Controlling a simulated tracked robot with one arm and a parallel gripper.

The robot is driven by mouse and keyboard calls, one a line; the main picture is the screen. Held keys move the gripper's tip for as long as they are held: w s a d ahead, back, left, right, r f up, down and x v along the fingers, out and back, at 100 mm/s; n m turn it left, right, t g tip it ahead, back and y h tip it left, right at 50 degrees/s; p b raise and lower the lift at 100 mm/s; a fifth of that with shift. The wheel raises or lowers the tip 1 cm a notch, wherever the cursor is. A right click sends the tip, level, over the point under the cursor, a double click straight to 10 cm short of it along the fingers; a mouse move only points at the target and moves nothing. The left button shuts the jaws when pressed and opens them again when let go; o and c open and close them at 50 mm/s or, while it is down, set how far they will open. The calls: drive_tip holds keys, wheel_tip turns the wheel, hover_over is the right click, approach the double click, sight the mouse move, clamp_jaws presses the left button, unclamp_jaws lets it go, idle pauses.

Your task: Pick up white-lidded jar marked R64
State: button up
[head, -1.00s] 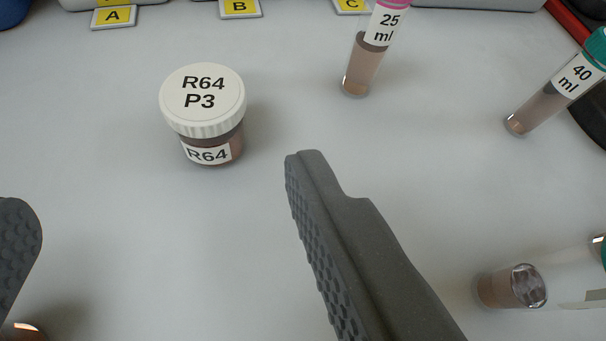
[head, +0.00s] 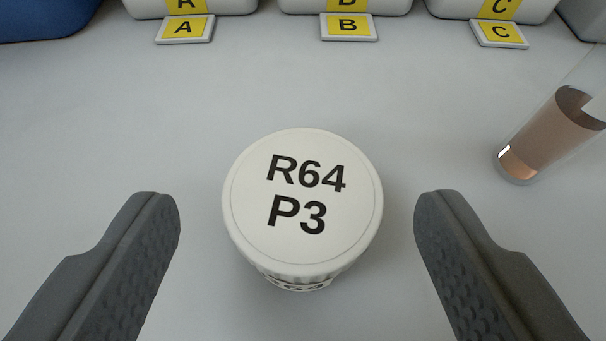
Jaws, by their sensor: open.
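The jar (head: 302,200) has a round white lid marked R64 P3 and stands upright on the pale table. Its front label shows only as a sliver under the lid's near edge, and the rest of its body is hidden by the lid. My gripper (head: 297,215) is open, with one dark textured finger to the left of the jar and the other to the right. There is a gap on both sides, and neither finger is seen touching the jar.
Plates A (head: 184,28), B (head: 348,27) and C (head: 499,34) lie at the back before pale bins with matching yellow labels. A tube of brownish liquid (head: 550,138) is at the right, cut by the frame edge. The table around the jar is clear.

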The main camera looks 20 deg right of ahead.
sight(301, 171)
drive_tip(key=shift+b+x, duration=0.7)
drive_tip(key=shift+x, duration=1.85)
drive_tip(key=shift+d, duration=0.1)
drive_tip(key=c, duration=1.1)
